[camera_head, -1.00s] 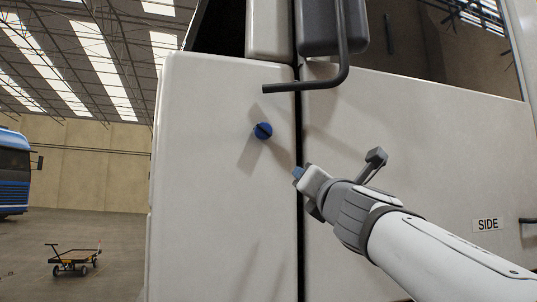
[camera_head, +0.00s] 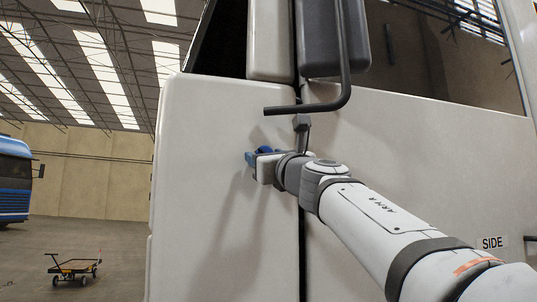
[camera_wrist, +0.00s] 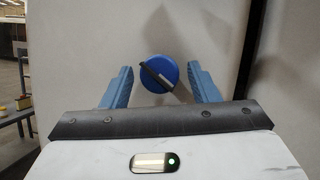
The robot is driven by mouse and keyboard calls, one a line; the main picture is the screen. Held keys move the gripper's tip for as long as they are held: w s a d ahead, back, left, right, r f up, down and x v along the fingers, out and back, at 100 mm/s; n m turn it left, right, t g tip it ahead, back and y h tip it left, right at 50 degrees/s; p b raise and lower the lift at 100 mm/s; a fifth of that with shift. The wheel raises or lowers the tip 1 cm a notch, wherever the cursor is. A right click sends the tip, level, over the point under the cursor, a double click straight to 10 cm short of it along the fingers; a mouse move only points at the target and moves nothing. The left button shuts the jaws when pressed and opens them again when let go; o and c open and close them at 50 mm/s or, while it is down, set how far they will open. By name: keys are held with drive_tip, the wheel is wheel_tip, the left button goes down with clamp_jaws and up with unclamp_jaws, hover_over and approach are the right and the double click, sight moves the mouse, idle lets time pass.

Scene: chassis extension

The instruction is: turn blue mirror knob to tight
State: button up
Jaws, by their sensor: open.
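The blue mirror knob (camera_wrist: 159,73) is round, with a dark bar set diagonally across its face, running from upper left to lower right in the wrist view. It sits on the pale vehicle panel (camera_head: 200,130). In the head view the knob (camera_head: 265,150) is partly hidden behind my gripper. My gripper (camera_wrist: 160,84) is open, with one blue finger on each side of the knob. A gap shows between each finger and the knob in the wrist view. In the head view my gripper (camera_head: 250,158) is close to the panel; I cannot tell whether it touches.
A dark mirror arm (camera_head: 310,107) bends just above my wrist, below a grey mirror housing (camera_head: 330,40). A vertical panel seam (camera_head: 301,240) runs right of the knob. A small cart (camera_head: 73,268) and a blue bus (camera_head: 15,180) stand far off at the left.

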drive_tip(key=shift+c, duration=0.5)
drive_tip(key=c, duration=0.8)
drive_tip(key=shift+c, duration=0.2)
